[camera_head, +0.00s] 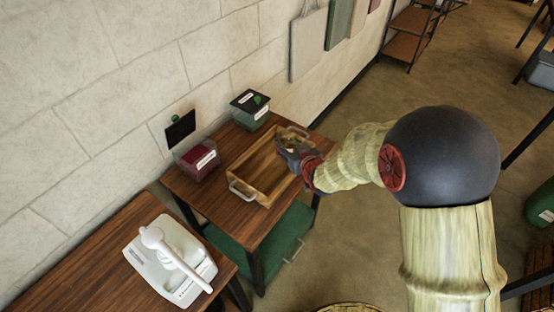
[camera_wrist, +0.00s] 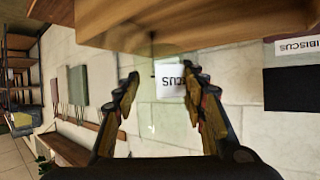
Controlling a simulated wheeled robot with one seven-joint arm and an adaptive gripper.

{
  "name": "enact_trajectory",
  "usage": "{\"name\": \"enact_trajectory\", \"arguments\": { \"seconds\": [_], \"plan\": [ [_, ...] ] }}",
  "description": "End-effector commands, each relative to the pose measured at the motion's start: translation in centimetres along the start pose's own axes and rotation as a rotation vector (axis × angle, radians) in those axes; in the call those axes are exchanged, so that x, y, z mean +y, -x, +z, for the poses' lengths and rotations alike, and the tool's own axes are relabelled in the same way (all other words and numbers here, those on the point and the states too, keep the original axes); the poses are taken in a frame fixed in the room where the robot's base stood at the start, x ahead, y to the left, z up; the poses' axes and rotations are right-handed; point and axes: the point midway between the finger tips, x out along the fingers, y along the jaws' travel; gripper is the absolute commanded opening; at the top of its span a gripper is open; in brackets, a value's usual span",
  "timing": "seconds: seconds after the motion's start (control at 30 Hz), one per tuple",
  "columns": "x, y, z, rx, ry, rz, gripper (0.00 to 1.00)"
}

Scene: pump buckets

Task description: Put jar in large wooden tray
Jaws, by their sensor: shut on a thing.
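The large wooden tray (camera_head: 262,172) lies on the small dark wood table, with a metal handle at its near end. My gripper (camera_head: 290,147) is over the tray's far right part. In the wrist view my gripper (camera_wrist: 163,90) has its fingers on both sides of a clear jar (camera_wrist: 158,112) with a white label (camera_wrist: 172,80), and is shut on it. In the head view my gripper largely hides the jar. Whether the jar touches the tray cannot be told. A wooden surface (camera_wrist: 180,22), probably the tray, fills the top of the wrist view.
A jar with red contents (camera_head: 197,160) and a green, black-topped container (camera_head: 250,108) stand left of and behind the tray. A black card (camera_head: 181,130) is at the wall. A white device (camera_head: 170,262) sits on the nearer table. A green bin (camera_head: 270,240) is below the tray's table.

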Motion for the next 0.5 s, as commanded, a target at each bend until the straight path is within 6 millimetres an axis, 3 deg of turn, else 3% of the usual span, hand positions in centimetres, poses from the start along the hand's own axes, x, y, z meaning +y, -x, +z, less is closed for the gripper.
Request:
{"name": "enact_trajectory", "arguments": {
  "seconds": [0.03, 0.2, 0.5],
  "plan": [
    [-0.6, -1.4, 0.7, -0.001, 0.002, -0.003, 0.04],
    [-1.6, -4.3, 2.3, 0.001, 0.001, -0.002, 0.04],
    [-2.3, -6.2, 3.0, 0.003, 0.001, -0.001, 0.04]
  ]
}}
